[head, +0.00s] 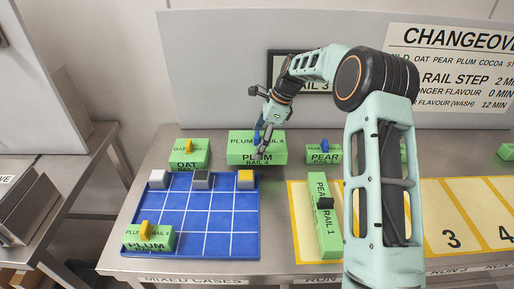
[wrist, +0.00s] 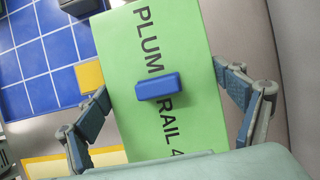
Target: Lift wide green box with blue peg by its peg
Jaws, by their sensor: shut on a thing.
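The wide green box (head: 240,157) marked PLUM RAIL 4 is at the back of the bench, behind the blue gridded mat. Its blue peg (wrist: 158,87) stands on the middle of its top. In the wrist view the box top (wrist: 190,40) runs between the fingers. My gripper (head: 261,140) reaches down over the box. Its fingers (wrist: 165,101) are far apart, one along each long side of the box, with the peg between them and untouched. They are shut on the box body. Whether the box is off the bench is unclear.
The blue mat (head: 190,219) holds white, grey and yellow blocks and a small PLUM box (head: 148,238). Green OAT (head: 189,153) and PEAR (head: 323,154) boxes flank the wide box. A PEAR RAIL 1 box (head: 323,220) lies on the yellow mat. A wall stands close behind.

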